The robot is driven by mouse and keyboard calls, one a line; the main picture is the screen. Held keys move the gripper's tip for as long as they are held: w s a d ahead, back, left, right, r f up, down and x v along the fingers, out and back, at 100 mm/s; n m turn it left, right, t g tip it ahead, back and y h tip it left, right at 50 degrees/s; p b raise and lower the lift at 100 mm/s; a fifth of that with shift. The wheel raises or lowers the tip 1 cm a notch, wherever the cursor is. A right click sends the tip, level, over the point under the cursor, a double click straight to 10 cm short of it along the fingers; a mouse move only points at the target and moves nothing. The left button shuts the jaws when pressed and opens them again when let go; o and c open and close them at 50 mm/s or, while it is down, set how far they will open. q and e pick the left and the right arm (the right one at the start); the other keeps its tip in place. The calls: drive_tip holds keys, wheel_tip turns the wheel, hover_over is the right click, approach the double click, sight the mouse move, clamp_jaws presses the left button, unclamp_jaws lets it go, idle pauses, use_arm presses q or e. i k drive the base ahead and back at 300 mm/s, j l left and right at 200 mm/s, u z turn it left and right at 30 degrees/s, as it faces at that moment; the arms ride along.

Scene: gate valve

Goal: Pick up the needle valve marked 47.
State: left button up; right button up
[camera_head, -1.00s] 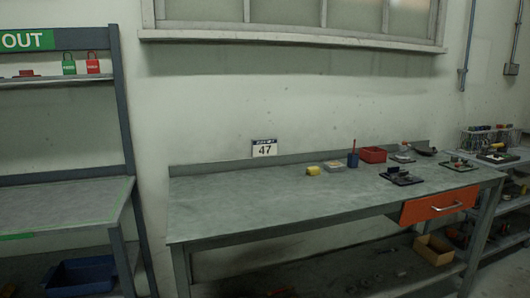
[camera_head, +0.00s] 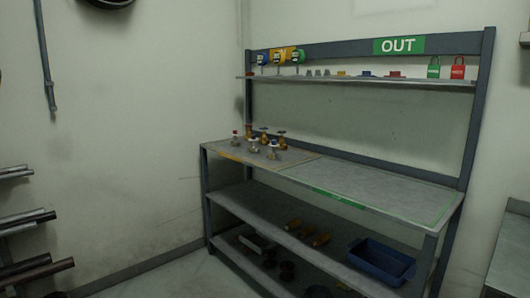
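Several small valves stand in a cluster on the left part of the rack's worktop, inside the IN area. Others with brown or orange handwheels (camera_head: 282,138) stand at the back, and ones with pale bodies (camera_head: 272,149) stand in front. They are too small to read any mark, so I cannot tell which one bears 47. Neither of my grippers shows in the head view.
The worktop's right part (camera_head: 370,185), under the green OUT sign (camera_head: 399,45), is bare. An upper shelf (camera_head: 360,79) holds tags, small parts and green and red padlocks (camera_head: 457,68). A blue bin (camera_head: 381,260) sits below. Pipes (camera_head: 30,218) stick out at left.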

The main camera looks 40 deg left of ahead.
sight(273, 155)
drive_tip(key=j+u, duration=0.1)
drive_tip(key=u, duration=1.1)
drive_tip(key=i+j, duration=0.25)
drive_tip(key=i, duration=0.15)
drive_tip(key=i+j+u, duration=0.1)
drive_tip(key=i+j, duration=0.15)
drive_tip(key=i, duration=0.15)
drive_tip(key=i+j+u, duration=0.1)
drive_tip(key=i+j, duration=0.15)
drive_tip(key=i, duration=0.15)
